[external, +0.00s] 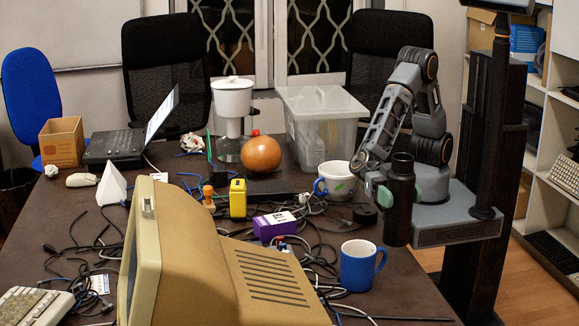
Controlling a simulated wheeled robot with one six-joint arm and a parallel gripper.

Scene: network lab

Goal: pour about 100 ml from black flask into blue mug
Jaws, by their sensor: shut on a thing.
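The black flask (399,205) is upright in my gripper (404,190), which is shut on it. The flask is at the right side of the table, and I cannot tell whether its base touches the tabletop. The blue mug (358,267) stands upright near the table's front right, with its handle to the right. The mug is to the left of the flask and nearer the camera, apart from it. Its inside is pale, and I cannot see any liquid in it. The contents of the flask are hidden.
A white mug (340,181) with a blue handle stands behind and left of the flask. A black roll (365,214) lies between them. Cables, a purple box (274,226) and a yellow device (238,198) crowd the middle. A large beige monitor (215,265) fills the front left.

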